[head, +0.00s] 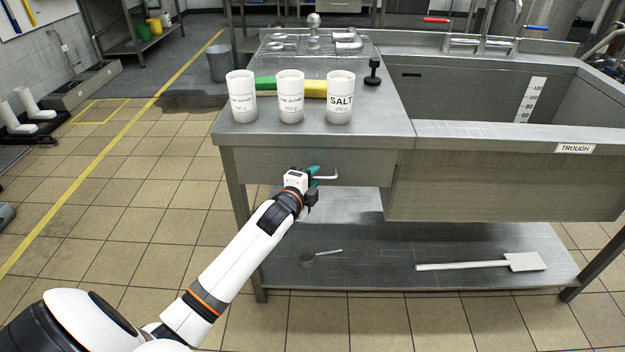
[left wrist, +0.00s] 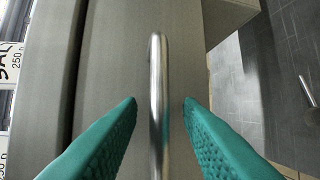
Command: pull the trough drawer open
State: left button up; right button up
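The trough drawer (head: 262,168) is a grey steel front under the left end of the bench, and it looks shut. Its bar handle (head: 328,177) is a bent metal rod. In the left wrist view the handle (left wrist: 157,110) stands between the two teal fingers. My left gripper (head: 315,175) is at the handle, with its fingers open on either side and a gap showing on both sides of the bar. The fingertips (left wrist: 160,102) do not touch the bar. My right gripper is in neither view.
Three white cups, one marked SALT (head: 340,98), stand on the bench top above the drawer. The trough basin (head: 470,100) is to the right. A lower shelf (head: 390,262) holds a white paddle (head: 525,262) and a small strainer-like tool (head: 308,259). Floor in front is clear.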

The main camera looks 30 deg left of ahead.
pick_arm(q)
jog(key=shift+w, duration=0.25)
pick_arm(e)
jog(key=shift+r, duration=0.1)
pick_arm(q)
grip_shut()
jog(key=shift+f, duration=0.1)
